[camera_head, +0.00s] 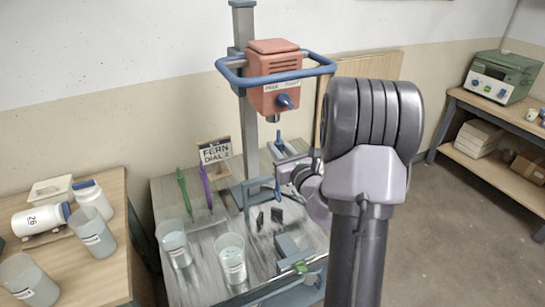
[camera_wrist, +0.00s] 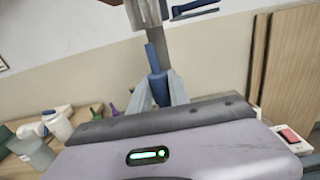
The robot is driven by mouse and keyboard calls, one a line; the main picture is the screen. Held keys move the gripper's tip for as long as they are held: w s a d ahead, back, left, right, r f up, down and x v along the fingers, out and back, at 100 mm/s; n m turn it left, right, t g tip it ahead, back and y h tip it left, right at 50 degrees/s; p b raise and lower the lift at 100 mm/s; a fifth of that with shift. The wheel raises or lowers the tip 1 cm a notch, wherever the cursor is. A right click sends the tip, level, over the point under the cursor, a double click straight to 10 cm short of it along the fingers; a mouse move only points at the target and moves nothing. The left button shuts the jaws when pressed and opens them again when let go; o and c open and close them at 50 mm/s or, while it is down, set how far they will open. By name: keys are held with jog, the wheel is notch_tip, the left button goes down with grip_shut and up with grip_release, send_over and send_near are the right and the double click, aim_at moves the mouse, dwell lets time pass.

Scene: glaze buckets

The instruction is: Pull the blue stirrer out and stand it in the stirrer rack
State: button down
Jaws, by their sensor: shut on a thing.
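The blue stirrer (camera_head: 278,172) is upright above the worktable in the head view. In the wrist view the blue stirrer (camera_wrist: 157,80) runs up between my gripper's grey fingers (camera_wrist: 160,92), which are shut on it. In the head view my gripper (camera_head: 281,182) reaches in from the right, partly hidden by my arm. A green stirrer (camera_head: 184,190) and a purple stirrer (camera_head: 206,188) stand upright at the back left of the worktable. I cannot make out the rack clearly around their lower ends. The blue stirrer's lower end is hard to tell from dark pieces below it.
Two glaze buckets (camera_head: 175,250) (camera_head: 232,262) stand at the worktable's front left. A red mixer head (camera_head: 274,78) with a blue guard bar hangs above on a column. A sign (camera_head: 215,151) stands at the back. A side table (camera_head: 90,265) at left holds more containers.

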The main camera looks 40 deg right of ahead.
jog(key=b+v, duration=0.1)
jog(key=v, duration=0.6)
jog(key=shift+s+b, duration=0.15)
jog(key=shift+b, duration=0.25)
